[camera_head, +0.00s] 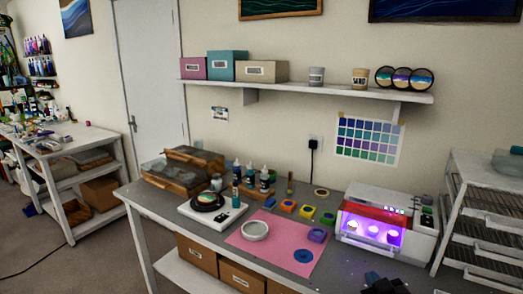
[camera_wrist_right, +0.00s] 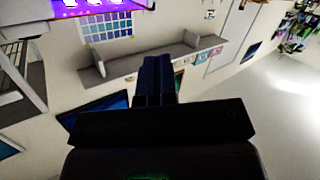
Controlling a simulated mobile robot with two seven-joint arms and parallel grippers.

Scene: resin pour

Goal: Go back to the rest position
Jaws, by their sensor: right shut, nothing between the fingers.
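My right gripper (camera_head: 376,279) shows as a dark shape at the bottom edge of the head view, in front of the workbench (camera_head: 166,229) and below the lit curing box (camera_head: 385,222). In the right wrist view its two dark fingers (camera_wrist_right: 156,62) are pressed together with nothing between them. The wrist view looks out tilted over, with the wall shelf, colour chart and glowing box near its top. My left gripper is in neither view.
A pink mat (camera_head: 274,262) on the bench holds a white round dish (camera_head: 255,230). A black disc lies on the white scale (camera_head: 212,216). Several bottles and small coloured pots stand behind. A wire rack (camera_head: 470,185) stands at right. The floor at left is mostly clear.

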